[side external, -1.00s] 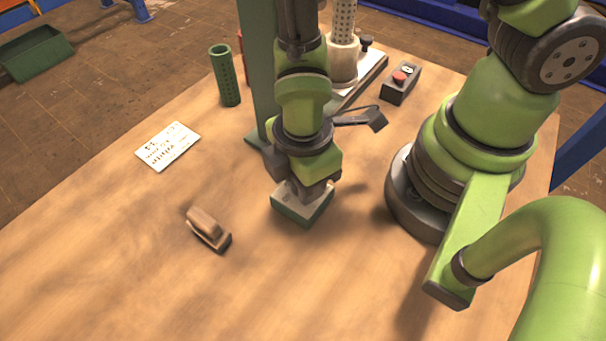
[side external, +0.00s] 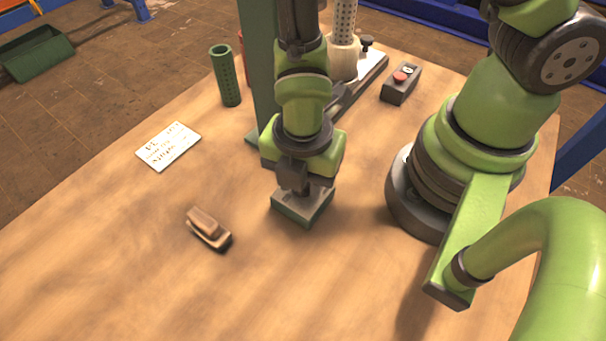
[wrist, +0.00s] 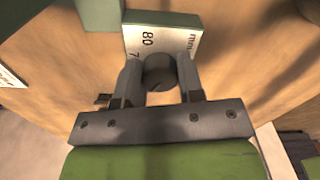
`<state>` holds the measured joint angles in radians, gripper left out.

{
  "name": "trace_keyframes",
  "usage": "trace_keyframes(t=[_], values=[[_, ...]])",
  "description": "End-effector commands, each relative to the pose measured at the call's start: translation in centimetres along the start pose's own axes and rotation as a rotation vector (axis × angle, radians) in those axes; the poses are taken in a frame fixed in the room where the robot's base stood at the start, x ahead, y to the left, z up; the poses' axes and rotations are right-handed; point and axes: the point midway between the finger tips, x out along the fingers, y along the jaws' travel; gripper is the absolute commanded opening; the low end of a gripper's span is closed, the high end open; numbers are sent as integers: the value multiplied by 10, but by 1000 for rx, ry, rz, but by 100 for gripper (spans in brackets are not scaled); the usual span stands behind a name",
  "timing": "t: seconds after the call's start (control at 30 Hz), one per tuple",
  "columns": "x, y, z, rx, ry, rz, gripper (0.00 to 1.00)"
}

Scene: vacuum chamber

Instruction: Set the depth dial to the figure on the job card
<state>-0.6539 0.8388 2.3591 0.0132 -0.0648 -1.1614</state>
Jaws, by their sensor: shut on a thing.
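The depth dial is a dark round knob (wrist: 158,72) on a small box (side external: 298,212) with a pale top and green sides. In the wrist view the pale face (wrist: 186,38) carries "80", part of a figure starting with 7, and "mm"; the rest of the scale and any pointer are hidden. My gripper (wrist: 160,82) points down over the box, its fingers shut on either side of the knob; it also shows in the side view (side external: 306,190). The job card (side external: 168,147) lies flat at the left; its writing is too blurred to read.
A brown-topped block (side external: 208,229) lies at the front left. A green perforated cylinder (side external: 225,76) and a green column (side external: 262,70) stand behind. A control box with a red button (side external: 400,82) is at the back right. The front table is clear.

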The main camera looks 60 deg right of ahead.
Motion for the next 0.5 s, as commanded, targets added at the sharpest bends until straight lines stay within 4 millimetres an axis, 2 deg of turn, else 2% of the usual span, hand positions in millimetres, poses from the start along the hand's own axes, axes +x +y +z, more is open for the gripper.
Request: trace_keyframes(t=[0.47, 0.5], values=[[0, 1, -1, -20, 3, 6, 11], [0, 1, -1, -19, 3, 6, 42]])
